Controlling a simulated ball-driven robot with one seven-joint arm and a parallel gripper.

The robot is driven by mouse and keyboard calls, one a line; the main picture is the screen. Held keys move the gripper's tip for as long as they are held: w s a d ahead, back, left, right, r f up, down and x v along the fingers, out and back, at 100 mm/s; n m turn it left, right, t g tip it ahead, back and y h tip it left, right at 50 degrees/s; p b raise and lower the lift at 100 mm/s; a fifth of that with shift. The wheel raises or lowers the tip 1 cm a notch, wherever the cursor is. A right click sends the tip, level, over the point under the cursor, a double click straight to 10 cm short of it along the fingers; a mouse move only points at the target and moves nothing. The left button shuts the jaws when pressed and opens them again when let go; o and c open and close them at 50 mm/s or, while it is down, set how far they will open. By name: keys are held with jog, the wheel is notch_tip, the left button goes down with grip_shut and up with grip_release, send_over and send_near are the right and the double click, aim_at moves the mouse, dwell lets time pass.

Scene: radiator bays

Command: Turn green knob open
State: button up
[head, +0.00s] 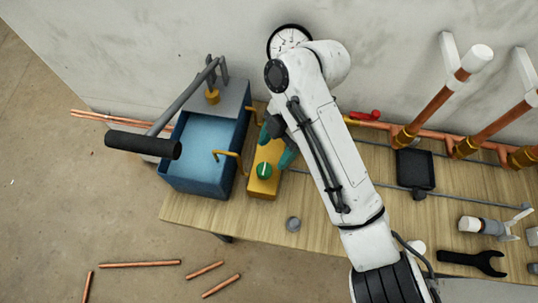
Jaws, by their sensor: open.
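The green knob (264,171) sits on top of a yellow block (262,188) on the wooden bench, just right of the blue tank. A pale mark shows on the knob's top. My gripper (277,147) has teal fingers and is open above the far part of the yellow block. It is just beyond the knob and slightly to its right, with a small gap between them in the picture. The fingers are empty. My white arm hides part of the bench to the right. The height of the fingers above the block is hard to tell.
The blue tank (203,183) with a long black-handled lever (142,145) stands left. A black wrench (472,262) lies right. Loose copper pipes (139,264) lie on the floor.

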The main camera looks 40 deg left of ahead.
jog(key=shift+v, duration=2)
